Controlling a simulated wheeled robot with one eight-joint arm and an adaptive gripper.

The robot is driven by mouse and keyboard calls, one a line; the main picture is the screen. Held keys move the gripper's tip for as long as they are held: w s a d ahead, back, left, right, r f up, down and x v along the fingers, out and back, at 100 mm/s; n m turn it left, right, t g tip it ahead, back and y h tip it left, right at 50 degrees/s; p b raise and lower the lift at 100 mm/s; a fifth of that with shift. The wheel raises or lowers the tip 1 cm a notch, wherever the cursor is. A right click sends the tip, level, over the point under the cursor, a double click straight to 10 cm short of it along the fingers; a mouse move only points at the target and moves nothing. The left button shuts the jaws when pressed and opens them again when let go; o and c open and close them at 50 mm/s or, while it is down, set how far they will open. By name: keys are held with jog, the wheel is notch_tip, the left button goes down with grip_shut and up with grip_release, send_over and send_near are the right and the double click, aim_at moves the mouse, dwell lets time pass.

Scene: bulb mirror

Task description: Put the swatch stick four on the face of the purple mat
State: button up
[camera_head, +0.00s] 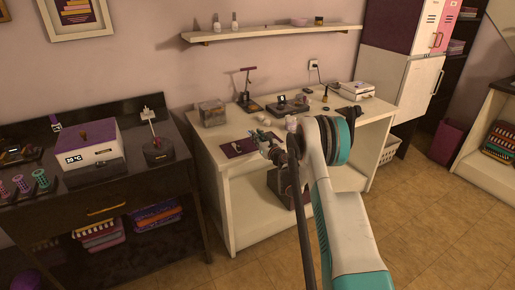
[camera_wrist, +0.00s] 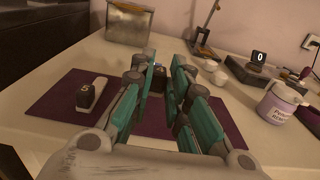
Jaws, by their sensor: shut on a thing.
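The purple mat (camera_wrist: 62,98) lies flat on the white table; it also shows in the head view (camera_head: 236,149). A pale stick (camera_wrist: 90,92) with a dark end marked with what looks like a 5 rests on the mat's left part. My gripper (camera_wrist: 160,74) is over the mat, shut on a dark-ended piece (camera_wrist: 157,80) that looks like another swatch stick. Its number is not readable, and the fingers hide most of it. I cannot tell whether it touches the mat. In the head view my gripper (camera_head: 270,147) is at the mat's right side, partly behind my arm.
A clear box (camera_wrist: 129,22) stands behind the mat. A lamp-like stand (camera_wrist: 203,28), a small white pot (camera_wrist: 208,62), a dark device with a 0 display (camera_wrist: 255,70) and a labelled jar (camera_wrist: 279,103) stand to the right.

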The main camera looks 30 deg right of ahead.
jog(key=shift+f+b, duration=0.75)
jog(key=shift+f, duration=1.4)
jog(key=shift+f, duration=0.15)
jog(key=o, duration=0.7)
jog(key=shift+o, duration=0.2)
jog(key=shift+s, duration=0.25)
jog(key=s+p, duration=0.4)
jog(key=s, duration=0.7)
jog(key=shift+s+d, duration=0.2)
jog(key=shift+s, duration=0.05)
jog(key=shift+r, duration=0.2)
